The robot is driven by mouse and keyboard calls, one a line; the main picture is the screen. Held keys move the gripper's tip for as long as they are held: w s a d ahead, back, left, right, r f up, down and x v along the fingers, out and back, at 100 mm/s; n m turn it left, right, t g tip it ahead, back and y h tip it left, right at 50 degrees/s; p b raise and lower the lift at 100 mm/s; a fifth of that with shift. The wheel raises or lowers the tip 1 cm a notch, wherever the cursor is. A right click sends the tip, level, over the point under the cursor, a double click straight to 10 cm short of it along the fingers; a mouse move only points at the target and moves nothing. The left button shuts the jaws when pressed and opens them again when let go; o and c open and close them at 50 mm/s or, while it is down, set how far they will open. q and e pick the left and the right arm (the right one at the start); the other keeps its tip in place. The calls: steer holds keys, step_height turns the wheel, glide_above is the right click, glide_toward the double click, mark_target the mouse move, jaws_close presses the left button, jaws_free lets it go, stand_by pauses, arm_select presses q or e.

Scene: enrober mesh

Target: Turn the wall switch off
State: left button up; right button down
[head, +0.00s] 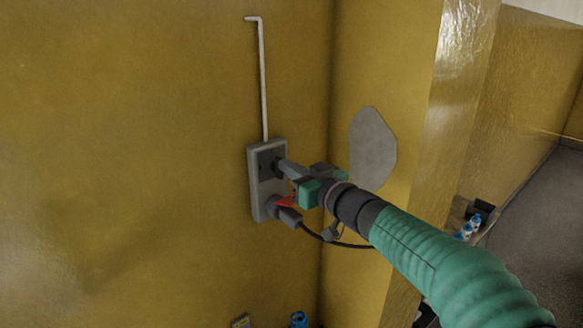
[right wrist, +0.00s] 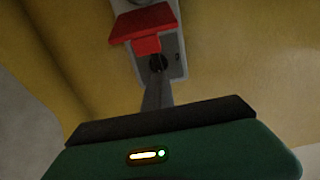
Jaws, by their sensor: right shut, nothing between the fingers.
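The wall switch is a grey plate (head: 256,190) on the yellow wall, with a dark square inset in its upper part. A red switch lever (head: 285,202) sticks out lower on the plate, partly hidden behind my gripper. The red lever (right wrist: 147,28) and the grey plate (right wrist: 174,62) also show in the right wrist view. My right gripper (head: 279,167) is shut and empty, its fingertips at the dark inset above the lever. Whether they touch it, I cannot tell. In the right wrist view the fingers (right wrist: 157,90) point at a dark round spot beside the lever. My left gripper is out of view.
A dark plug (head: 289,217) sits at the plate's lower end, its black cable running right under my gripper. A thin white conduit (head: 263,85) rises from the plate. A wall corner stands close on the right, with a grey patch (head: 372,148). The wall to the left is clear.

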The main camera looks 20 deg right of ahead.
steer(key=shift+a+r, duration=0.15)
steer(key=shift+r, duration=0.2)
stand_by(0.3)
steer(key=c, duration=1.6)
jaws_free()
steer(key=shift+o, duration=0.6)
steer(key=shift+s+a, duration=0.1)
steer(key=shift+a, duration=0.2)
steer(key=shift+d+f, duration=0.15)
steer(key=shift+d, duration=0.1)
